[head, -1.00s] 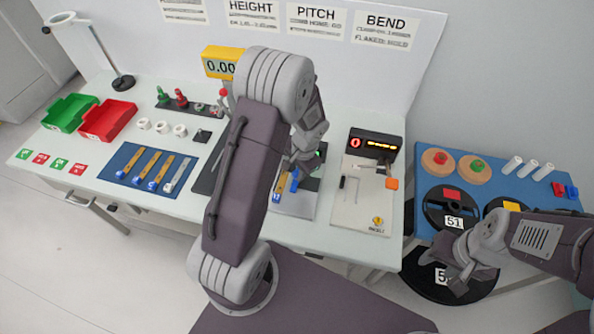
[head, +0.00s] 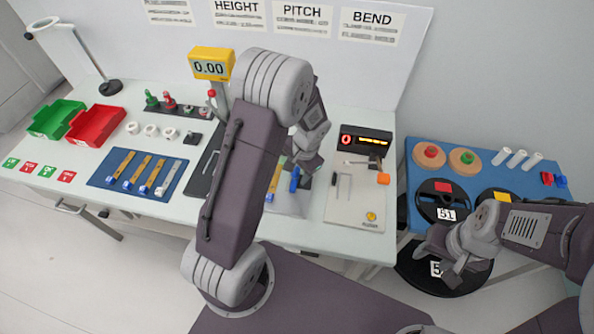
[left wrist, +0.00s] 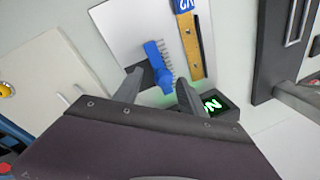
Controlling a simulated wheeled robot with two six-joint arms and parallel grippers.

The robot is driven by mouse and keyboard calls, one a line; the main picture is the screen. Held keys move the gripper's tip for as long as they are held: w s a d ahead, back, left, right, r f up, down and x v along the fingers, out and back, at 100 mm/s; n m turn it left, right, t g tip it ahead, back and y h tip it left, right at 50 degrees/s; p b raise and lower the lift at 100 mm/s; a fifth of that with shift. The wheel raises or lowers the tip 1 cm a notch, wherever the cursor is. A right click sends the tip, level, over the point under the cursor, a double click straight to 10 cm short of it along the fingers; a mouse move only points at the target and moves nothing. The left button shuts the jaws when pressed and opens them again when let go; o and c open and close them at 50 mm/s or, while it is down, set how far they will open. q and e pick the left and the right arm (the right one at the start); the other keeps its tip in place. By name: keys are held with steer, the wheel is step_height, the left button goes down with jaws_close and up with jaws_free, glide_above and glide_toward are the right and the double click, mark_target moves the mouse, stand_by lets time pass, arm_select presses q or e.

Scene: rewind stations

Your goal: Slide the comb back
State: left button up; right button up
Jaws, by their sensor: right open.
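The blue comb (head: 295,178) lies on a light grey plate at the front middle of the white table. In the left wrist view the comb (left wrist: 157,60) shows its teeth pointing right, and its thick lower end lies between the finger lines. My left gripper (left wrist: 160,85) is open around that end, with a gap on each side; contact is not visible. In the head view my left gripper (head: 303,160) is just above the comb, partly behind my arm. My right gripper (head: 455,265) is open and empty, beside the blue side table.
A wooden strip with a blue end (left wrist: 190,40) lies right of the comb. A dark box with a green lit display (left wrist: 212,104) is close to the right finger. A beige panel (head: 357,205) with a pin and orange knob stands to the right. Yellow readout (head: 210,66) shows 0.00.

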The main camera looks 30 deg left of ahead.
arm_select(q)
step_height(320, 180, up, 9)
steer(key=d, duration=0.1)
steer(key=shift+s+d+p, duration=0.3)
